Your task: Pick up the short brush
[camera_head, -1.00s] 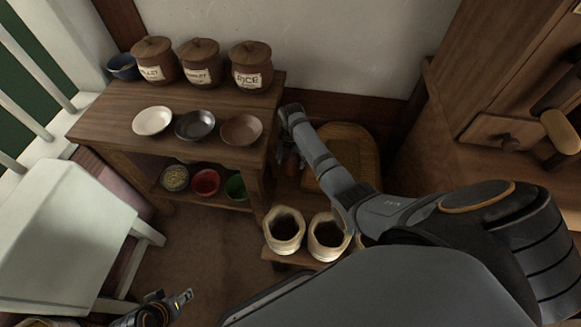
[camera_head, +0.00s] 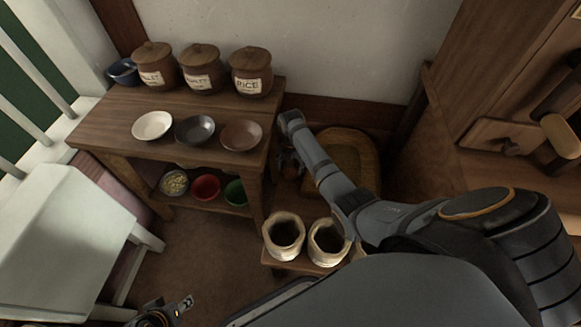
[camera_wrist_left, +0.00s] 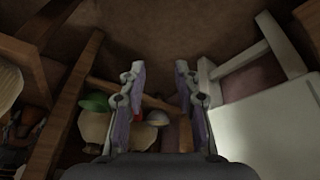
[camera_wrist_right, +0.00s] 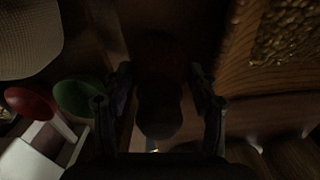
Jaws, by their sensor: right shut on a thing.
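My right gripper (camera_head: 290,168) is low beside the right end of the wooden table, mostly hidden under its wrist in the head view. In the right wrist view its fingers (camera_wrist_right: 158,80) stand on either side of a dark rounded thing (camera_wrist_right: 160,108) and are shut on it. I take this for the short brush, but the picture is too dark to show its bristles or whether it is clear of the surface below. My left gripper (camera_head: 188,302) is at the bottom edge of the head view; in the left wrist view its fingers (camera_wrist_left: 160,70) are apart and empty.
The table (camera_head: 105,125) holds jars, including one marked RICE (camera_head: 250,72), and several bowls; more bowls, one green (camera_head: 236,192), sit on its lower shelf. Two open sacks (camera_head: 284,236) stand close to my right arm.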

